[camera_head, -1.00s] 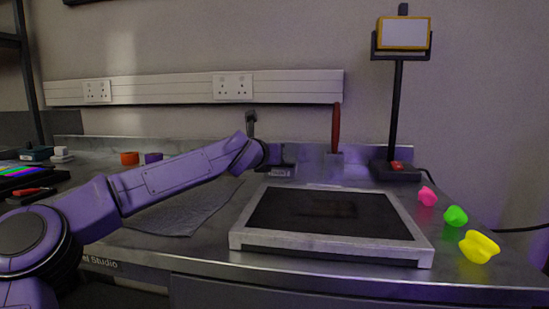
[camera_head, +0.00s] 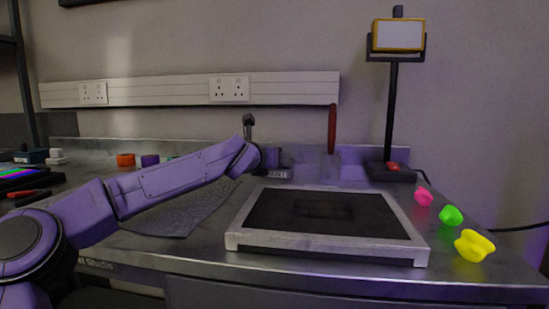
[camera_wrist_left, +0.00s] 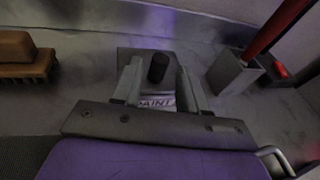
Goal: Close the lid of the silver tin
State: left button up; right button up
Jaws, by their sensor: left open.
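I cannot make out a silver tin or its lid for sure in either view. My left gripper (camera_wrist_left: 160,88) is open in the left wrist view. Its two grey fingers stand either side of a small grey block with a white lettered label (camera_wrist_left: 157,102) and a short black knob (camera_wrist_left: 158,68). I cannot tell whether the fingers touch it. In the head view the labelled block (camera_head: 276,174) is at the back of the bench, beside the end of my left arm. The fingers are not clear there. My right gripper is not in view.
A red-handled tool (camera_wrist_left: 275,30) stands in a grey holder (camera_wrist_left: 234,72), close right of my left gripper. A brown brush (camera_wrist_left: 22,55) lies to its left. A dark framed panel (camera_head: 325,257) fills the front bench. A lamp (camera_head: 393,110) stands behind, with coloured pieces (camera_head: 450,216) at right.

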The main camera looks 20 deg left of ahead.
pick_arm(q)
jog(key=shift+a+f, duration=0.15)
jog(key=v, duration=1)
jog(key=shift+s+r, duration=0.2)
jog(key=shift+s, duration=0.1)
jog(key=shift+r, duration=0.1)
